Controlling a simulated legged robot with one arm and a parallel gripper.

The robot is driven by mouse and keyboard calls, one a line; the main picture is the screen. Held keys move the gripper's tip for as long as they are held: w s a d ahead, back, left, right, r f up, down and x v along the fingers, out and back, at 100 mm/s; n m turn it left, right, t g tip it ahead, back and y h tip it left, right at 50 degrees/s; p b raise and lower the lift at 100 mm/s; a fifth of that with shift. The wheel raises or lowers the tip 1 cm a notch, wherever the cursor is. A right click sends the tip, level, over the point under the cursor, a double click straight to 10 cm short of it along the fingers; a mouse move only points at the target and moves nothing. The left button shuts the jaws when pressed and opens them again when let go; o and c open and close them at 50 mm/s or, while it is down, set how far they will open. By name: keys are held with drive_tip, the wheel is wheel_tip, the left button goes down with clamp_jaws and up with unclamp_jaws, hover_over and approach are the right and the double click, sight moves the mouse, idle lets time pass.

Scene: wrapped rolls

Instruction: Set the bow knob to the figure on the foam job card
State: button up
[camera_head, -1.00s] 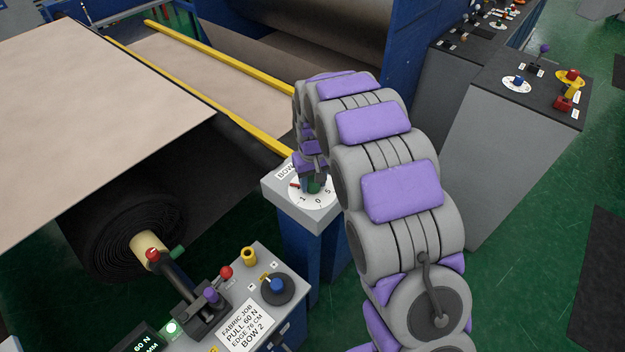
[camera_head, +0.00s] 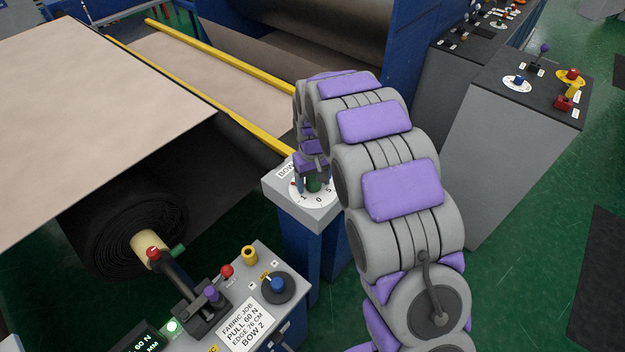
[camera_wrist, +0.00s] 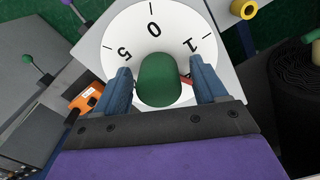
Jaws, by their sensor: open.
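The bow knob (camera_wrist: 160,80) is green and stands on a white dial (camera_wrist: 151,18) marked 5, 0 and 1; other figures are covered. It also shows in the head view (camera_head: 314,184), on the grey pedestal with the BOW label (camera_head: 285,172). A bit of red pointer shows beside the knob, on the side of the 1 away from the 0; its tip is hidden by a finger. My gripper (camera_wrist: 163,88) is open, with one blue finger on each side of the knob; contact cannot be told. The visible card (camera_head: 246,323) reads FABRIC JOB, PULL 60 N, EDGE 76 CM, BOW 2. No foam card is legible.
A near console carries a blue knob (camera_head: 278,284), a yellow knob (camera_head: 249,254) and levers. A dark roll (camera_head: 140,235) and a beige sheet (camera_head: 90,120) are at left. Another console (camera_head: 530,100) with controls stands at right. Green floor lies between.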

sight(313, 176)
wheel_tip(313, 176, up, 17)
idle(0.6)
drive_tip(key=shift+w+a+r, duration=0.1)
